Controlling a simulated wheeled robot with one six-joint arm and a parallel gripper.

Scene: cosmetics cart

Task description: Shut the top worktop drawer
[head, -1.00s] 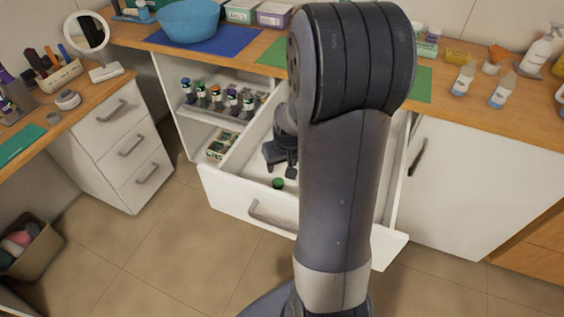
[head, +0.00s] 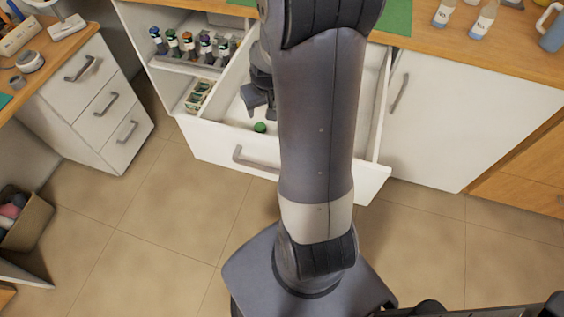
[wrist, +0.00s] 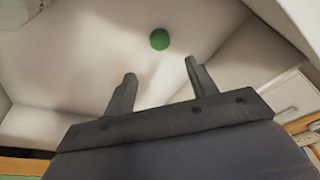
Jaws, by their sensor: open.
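The top worktop drawer (head: 228,138) is pulled well out from under the wooden worktop, its grey bar handle (head: 255,160) on the white front. My gripper (head: 258,108) is over the drawer's inside, behind the front panel, partly hidden by my arm. In the wrist view my gripper (wrist: 158,80) is open with nothing between its fingers. A small green round thing (head: 260,127) lies in the drawer near the front; it also shows ahead of the fingertips in the wrist view (wrist: 159,39). My arm hides the middle of the drawer.
Left of the drawer, an open shelf holds several small bottles (head: 190,44) and a box (head: 199,96). A white drawer unit (head: 97,100) stands at the left, a closed cabinet door (head: 425,120) at the right. The floor (head: 160,220) before the drawer is clear apart from my base.

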